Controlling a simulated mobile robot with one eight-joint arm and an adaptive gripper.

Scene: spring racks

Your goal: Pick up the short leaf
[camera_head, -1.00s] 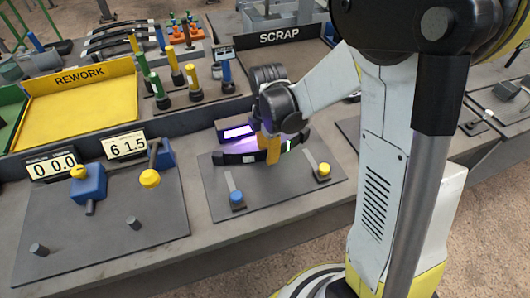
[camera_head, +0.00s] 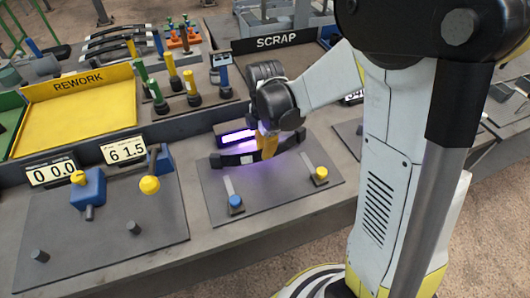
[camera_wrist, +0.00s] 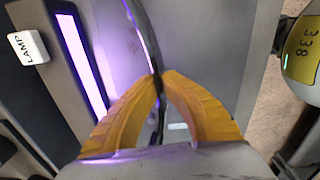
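The short leaf (camera_head: 229,159) is a dark, gently curved strip with a small pale patch, held over the grey plate under the violet lamp. In the wrist view the leaf (camera_wrist: 146,35) runs from the top edge down between my yellow fingertips. My gripper (camera_head: 267,152) has its fingers closed together around the leaf near its middle; the fingertips also show in the wrist view (camera_wrist: 162,77). The fingers hide the part of the leaf between them. The gap under the leaf is too small to judge.
The lit lamp (camera_head: 238,136) stands just behind the leaf. The grey plate (camera_head: 275,190) carries a blue knob (camera_head: 236,202) and a yellow knob (camera_head: 320,173). A yellow REWORK tray (camera_head: 80,113) is at left and a SCRAP bin (camera_head: 278,41) behind. Several coloured posts stand between them.

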